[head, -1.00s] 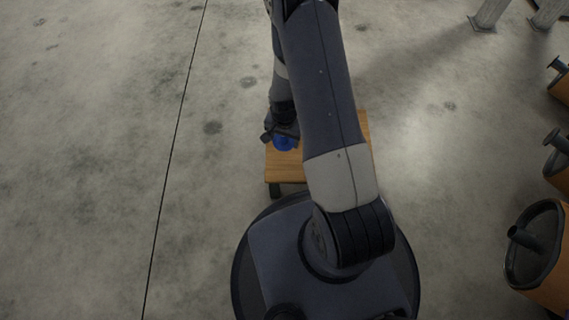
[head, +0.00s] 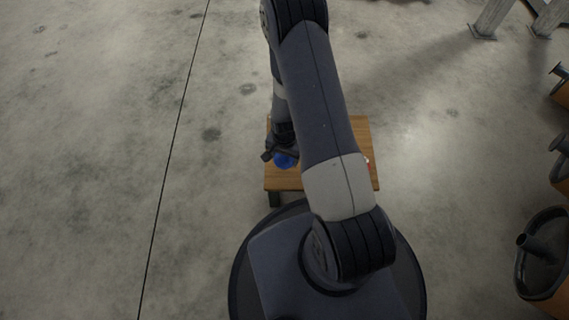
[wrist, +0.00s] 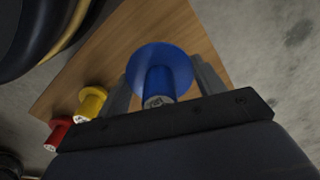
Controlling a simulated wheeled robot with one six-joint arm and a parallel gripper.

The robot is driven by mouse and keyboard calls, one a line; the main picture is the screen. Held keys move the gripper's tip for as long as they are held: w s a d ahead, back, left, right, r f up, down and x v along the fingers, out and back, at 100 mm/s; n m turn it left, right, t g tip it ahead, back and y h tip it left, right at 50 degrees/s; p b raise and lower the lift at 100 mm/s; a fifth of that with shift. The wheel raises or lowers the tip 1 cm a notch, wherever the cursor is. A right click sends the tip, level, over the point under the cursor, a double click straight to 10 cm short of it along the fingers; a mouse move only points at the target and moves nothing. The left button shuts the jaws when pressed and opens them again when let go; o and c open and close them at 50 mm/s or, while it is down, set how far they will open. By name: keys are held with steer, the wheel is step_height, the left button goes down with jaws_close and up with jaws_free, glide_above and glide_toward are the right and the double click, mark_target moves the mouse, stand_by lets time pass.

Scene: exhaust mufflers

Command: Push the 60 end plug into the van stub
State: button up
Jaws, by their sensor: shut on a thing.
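A blue plug with a wide round flange (wrist: 152,64) sits between the fingers of my gripper (wrist: 163,84) in the wrist view. The gripper is shut on it. A marking on its end is too small to read, so I cannot tell whether it is the 60 plug. In the head view my gripper (head: 281,152) and the blue plug (head: 285,161) are over the left part of a small wooden table (head: 359,130). Grey stubs stick out of mufflers at the right edge, one on the near muffler (head: 541,262). I cannot tell which is the van stub.
A yellow plug (wrist: 90,103) and a red plug (wrist: 58,131) stand along the table's edge in the wrist view. Grey metal legs (head: 492,18) stand at the back right. The concrete floor left of the table is clear.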

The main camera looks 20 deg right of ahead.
mark_target(284, 163)
steer(key=shift+f+b, duration=0.8)
steer(key=shift+f, duration=1.25)
steer(key=shift+f, duration=0.2)
steer(key=o, duration=1)
steer(key=r+p, duration=0.1)
steer(key=r, duration=0.2)
steer(key=r+p, duration=0.1)
steer(key=r, duration=0.2)
steer(key=w+r+p, duration=0.1)
steer(key=r+p, duration=0.1)
steer(key=r, duration=0.1)
steer(key=shift+d+r, duration=0.2)
steer(key=shift+d, duration=0.1)
steer(key=shift+s+r, duration=0.1)
steer(key=shift+r, duration=0.6)
